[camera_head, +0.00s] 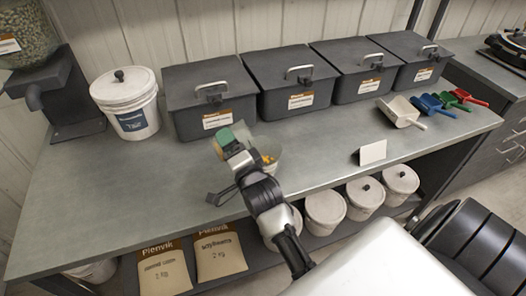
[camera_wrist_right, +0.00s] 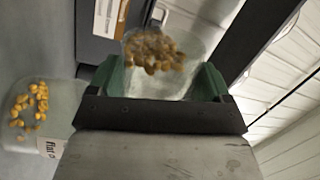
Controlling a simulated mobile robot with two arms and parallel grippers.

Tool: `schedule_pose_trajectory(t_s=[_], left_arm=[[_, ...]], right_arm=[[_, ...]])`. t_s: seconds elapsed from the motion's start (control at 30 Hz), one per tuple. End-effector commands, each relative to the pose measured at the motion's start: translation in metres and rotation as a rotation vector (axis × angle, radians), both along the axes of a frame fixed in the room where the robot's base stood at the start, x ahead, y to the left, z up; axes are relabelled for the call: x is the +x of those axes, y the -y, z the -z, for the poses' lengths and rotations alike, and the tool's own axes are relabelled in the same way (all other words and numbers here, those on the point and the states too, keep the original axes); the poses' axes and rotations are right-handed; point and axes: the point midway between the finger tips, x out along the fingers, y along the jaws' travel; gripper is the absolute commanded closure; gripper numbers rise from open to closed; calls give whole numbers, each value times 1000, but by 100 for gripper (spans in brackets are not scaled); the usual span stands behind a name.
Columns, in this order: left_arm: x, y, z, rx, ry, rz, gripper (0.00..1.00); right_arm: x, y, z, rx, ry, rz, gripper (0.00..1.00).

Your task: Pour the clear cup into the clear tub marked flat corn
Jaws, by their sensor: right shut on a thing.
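My right gripper (camera_head: 232,137) is over the middle of the bench, its green fingers shut on the clear cup. In the right wrist view the clear cup (camera_wrist_right: 155,85) sits between the two green fingers (camera_wrist_right: 162,80), with brown-yellow kernels gathered toward its far side. The clear tub (camera_wrist_right: 62,98) is left of the cup there, apart from it, with some yellow kernels inside and a partly visible label starting "Flat". In the head view the tub (camera_head: 276,164) is mostly hidden behind my right wrist. The cup is hard to make out there. My left gripper is not in view.
Dark lidded bins (camera_head: 214,95) line the back of the bench, with a white lidded bucket (camera_head: 128,103) at left. Several scoops (camera_head: 402,112) and a blank-looking card (camera_head: 372,152) are at right. The bench's left front (camera_head: 100,205) is clear.

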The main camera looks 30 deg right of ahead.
Motion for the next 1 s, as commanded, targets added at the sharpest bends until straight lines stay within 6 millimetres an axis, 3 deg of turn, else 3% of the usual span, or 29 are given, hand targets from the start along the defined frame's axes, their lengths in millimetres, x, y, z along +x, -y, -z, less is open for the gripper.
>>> schedule_pose_trajectory(t_s=[0.23, 0.63, 1.0], left_arm=[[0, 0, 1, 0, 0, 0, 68], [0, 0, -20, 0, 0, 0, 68], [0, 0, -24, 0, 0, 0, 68]], right_arm=[[-3, 15, -11, 121, 23, 1, 44], [-4, 22, -24, 320, 53, 2, 44], [-4, 25, -25, 374, 63, 1, 44]])
